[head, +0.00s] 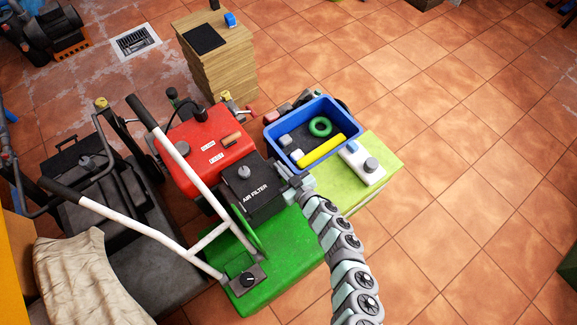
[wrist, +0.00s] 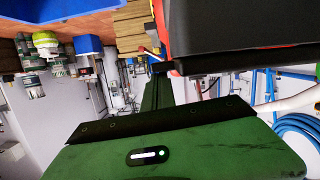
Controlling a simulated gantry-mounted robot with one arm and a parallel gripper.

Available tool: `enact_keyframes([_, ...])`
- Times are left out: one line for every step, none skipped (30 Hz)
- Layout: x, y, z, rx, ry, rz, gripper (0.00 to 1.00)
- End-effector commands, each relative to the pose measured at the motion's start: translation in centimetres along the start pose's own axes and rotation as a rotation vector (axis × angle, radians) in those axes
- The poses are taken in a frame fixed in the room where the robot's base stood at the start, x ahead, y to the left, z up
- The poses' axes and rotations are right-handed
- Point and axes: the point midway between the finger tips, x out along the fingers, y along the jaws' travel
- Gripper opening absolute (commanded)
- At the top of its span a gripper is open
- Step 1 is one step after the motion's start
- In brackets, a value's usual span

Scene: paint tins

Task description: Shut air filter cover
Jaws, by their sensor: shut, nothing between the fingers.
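The air filter (head: 256,201) is a black box with white lettering, on the machine between the red tank and the green deck. Its dark top cover (head: 259,164) carries a small grey knob (head: 244,172). I cannot tell whether the cover sits flush or slightly raised. My gripper (head: 293,182) is shut and empty, close to the right side of the box. Whether it touches the box is unclear. In the wrist view a dark block with a ledge (wrist: 240,57), likely part of the filter housing, fills the upper right.
The red tank (head: 208,146) is left of the filter and the green deck (head: 272,262) in front. White handlebars (head: 180,160) cross close on the left. A blue bin (head: 309,165) with a yellow bar and green ring stands to the right. Tiled floor on the right is clear.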

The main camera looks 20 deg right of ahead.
Motion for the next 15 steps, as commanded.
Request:
enact_keyframes([0.0, 0.1, -0.1, 0.000, 0.000, 0.001, 0.00])
enact_keyframes([-0.1, 0.1, -0.1, 0.000, 0.000, 0.001, 0.00])
enact_keyframes([-0.1, 0.1, -0.1, -0.001, 0.000, 0.001, 0.00])
enact_keyframes([-0.1, 0.1, -0.1, -0.001, 0.000, 0.001, 0.00])
enact_keyframes([-0.1, 0.1, -0.1, -0.001, 0.000, 0.001, 0.00])
enact_keyframes([-0.1, 0.1, -0.2, -0.001, 0.000, 0.002, 0.00])
enact_keyframes([-0.1, 0.1, -0.3, -0.001, 0.000, 0.001, 0.00])
enact_keyframes([-0.1, 0.1, -0.5, -0.001, 0.001, 0.002, 0.00])
enact_keyframes([-0.2, 0.2, -0.8, -0.001, 0.001, 0.002, 0.00])
enact_keyframes([-0.3, 0.2, -1.1, -0.001, 0.001, 0.002, 0.00])
enact_keyframes([-0.4, 0.3, -1.5, -0.002, 0.001, 0.002, 0.00])
enact_keyframes([-0.6, 0.3, -2.1, -0.002, 0.001, 0.002, 0.00])
enact_keyframes([-0.7, 0.4, -2.7, -0.002, 0.001, 0.002, 0.00])
enact_keyframes([-0.9, 0.5, -3.3, -0.002, 0.001, 0.002, 0.00])
enact_keyframes([-1.1, 0.6, -4.1, -0.002, 0.001, 0.001, 0.00])
